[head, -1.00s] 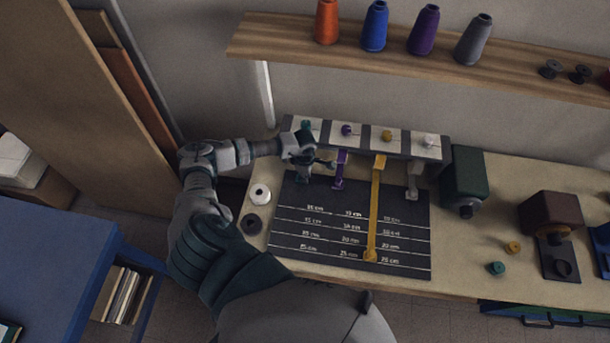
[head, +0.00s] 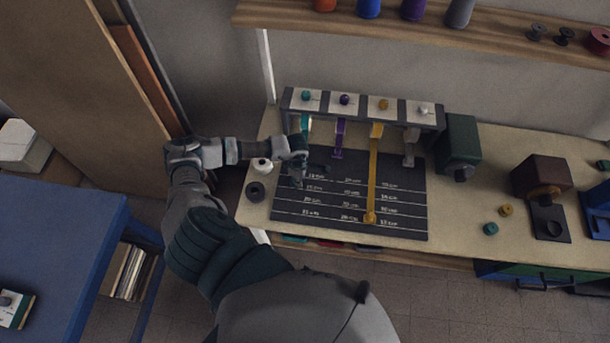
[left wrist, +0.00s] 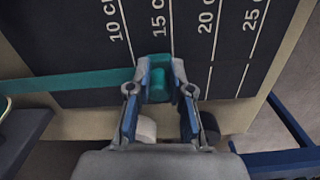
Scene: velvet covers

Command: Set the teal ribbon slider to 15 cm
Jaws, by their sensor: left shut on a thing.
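The teal ribbon (head: 305,124) comes down from the leftmost slot of the ribbon rack, under a teal knob (head: 305,96). In the left wrist view the ribbon (left wrist: 75,83) runs flat from the left to its teal slider (left wrist: 157,78). My left gripper (head: 297,178) is shut on this slider over the left side of the dark measuring board (head: 330,223). In the wrist view the slider sits between the 10 cm and 15 cm lines, its right edge near the 15 cm line. The fingers partly hide it.
Purple (head: 338,140), yellow (head: 374,175) and white (head: 410,145) ribbons hang to the right; the yellow reaches far down the board. White (head: 261,164) and black (head: 255,192) rolls lie left of the board. A dark green block (head: 457,145) stands at right.

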